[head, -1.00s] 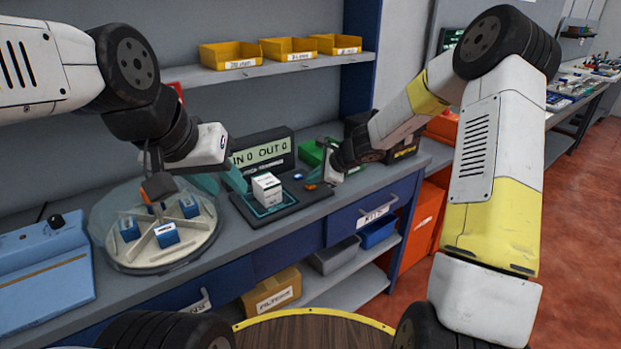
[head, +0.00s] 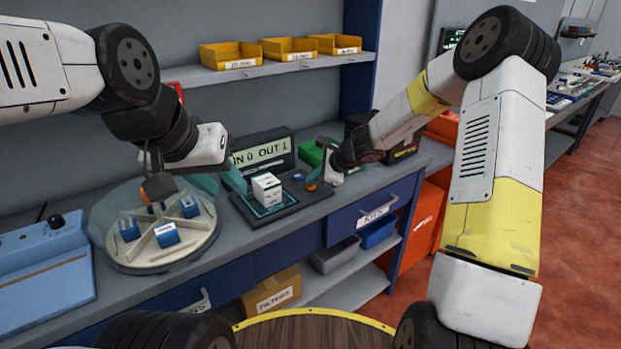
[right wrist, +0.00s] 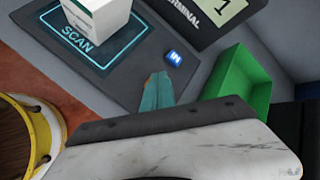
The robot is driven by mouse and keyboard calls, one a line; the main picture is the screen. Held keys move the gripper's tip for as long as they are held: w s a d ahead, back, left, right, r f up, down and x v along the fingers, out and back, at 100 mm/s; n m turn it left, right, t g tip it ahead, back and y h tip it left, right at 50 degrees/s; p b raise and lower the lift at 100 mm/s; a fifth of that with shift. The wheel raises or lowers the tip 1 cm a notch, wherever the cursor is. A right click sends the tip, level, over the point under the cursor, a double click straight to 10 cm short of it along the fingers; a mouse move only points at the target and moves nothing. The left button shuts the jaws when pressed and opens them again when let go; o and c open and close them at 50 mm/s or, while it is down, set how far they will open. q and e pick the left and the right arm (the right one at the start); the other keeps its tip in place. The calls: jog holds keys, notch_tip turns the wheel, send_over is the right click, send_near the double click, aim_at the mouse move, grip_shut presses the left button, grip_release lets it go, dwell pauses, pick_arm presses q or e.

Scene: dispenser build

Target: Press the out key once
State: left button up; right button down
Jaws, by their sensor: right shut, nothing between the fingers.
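The out key (head: 311,187) is a small orange key on the dark scan pad (head: 284,213), right of the blue in key (head: 298,177). The in key also shows in the right wrist view (right wrist: 173,57). My right gripper (head: 318,175) is shut and empty, with its tips just above the out key. The terminal display (head: 260,152) reads IN 0, OUT 1. My left gripper (head: 221,182) is open and empty, left of the pad.
A white box (head: 267,189) stands on the pad's scan square. A round carousel (head: 152,262) with several blue boxes is at the left, beside a blue device (head: 44,277). A green bin (head: 312,153) stands behind my right gripper. Yellow bins (head: 289,49) line the shelf.

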aim_at(313, 187)
jog(key=shift+r, duration=0.65)
jog(key=shift+r, duration=2.5)
